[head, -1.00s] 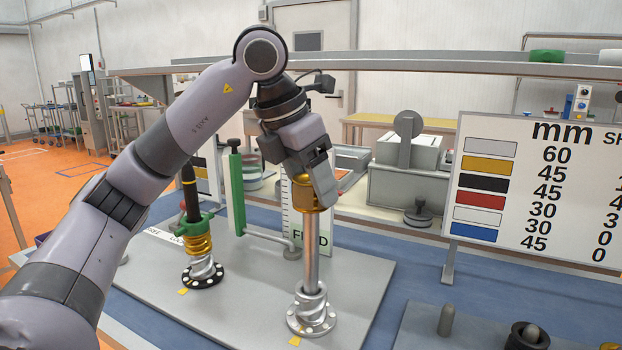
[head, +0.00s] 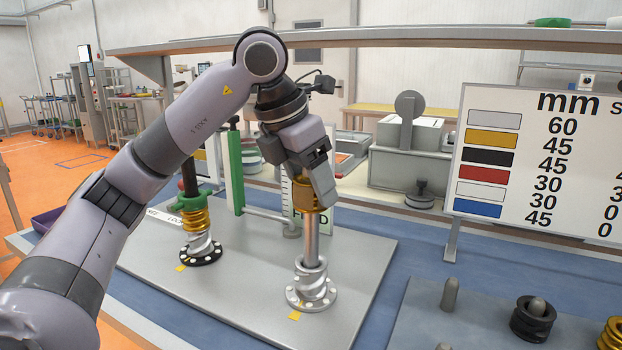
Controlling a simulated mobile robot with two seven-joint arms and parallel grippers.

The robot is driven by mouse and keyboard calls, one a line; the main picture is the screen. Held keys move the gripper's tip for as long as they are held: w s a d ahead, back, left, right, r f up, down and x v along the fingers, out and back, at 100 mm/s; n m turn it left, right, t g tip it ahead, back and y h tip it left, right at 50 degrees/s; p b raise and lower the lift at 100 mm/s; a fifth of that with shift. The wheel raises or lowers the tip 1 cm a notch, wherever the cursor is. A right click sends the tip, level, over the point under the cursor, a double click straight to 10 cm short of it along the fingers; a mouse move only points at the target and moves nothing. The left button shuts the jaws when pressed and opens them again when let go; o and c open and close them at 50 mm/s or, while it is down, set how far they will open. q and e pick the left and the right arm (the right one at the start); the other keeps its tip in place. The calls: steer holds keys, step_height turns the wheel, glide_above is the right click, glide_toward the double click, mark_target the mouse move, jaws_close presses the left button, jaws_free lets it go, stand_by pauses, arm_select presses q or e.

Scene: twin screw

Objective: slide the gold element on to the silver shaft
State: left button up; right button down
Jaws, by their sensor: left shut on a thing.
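The silver shaft (head: 311,240) stands upright from a white flange on the grey plate, with a silver screw element (head: 311,278) around its foot. My left gripper (head: 318,197) is shut on the gold element (head: 303,194) at the top of the silver shaft. The gold element looks to be around or right above the shaft's top end; the fingers hide part of it, so I cannot tell exactly. My right gripper is not in view.
A black shaft (head: 189,178) to the left carries a green clamp (head: 190,201), a gold and a silver element. A green post (head: 235,170) stands between. A sign (head: 535,165) lists lengths. A grey tray (head: 415,318) at lower right holds pegs, a black element (head: 532,318) and another gold one (head: 612,333).

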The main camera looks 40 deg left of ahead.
arm_select(q)
steer(key=shift+f+b, duration=0.3)
steer(key=shift+f, duration=0.25)
steer(key=o, duration=1.3)
steer(key=shift+r, duration=0.2)
steer(key=shift+s+r, duration=0.15)
steer(key=shift+r, duration=0.3)
steer(key=p+v, duration=0.3)
steer(key=v, duration=0.3)
steer(key=shift+r, duration=0.1)
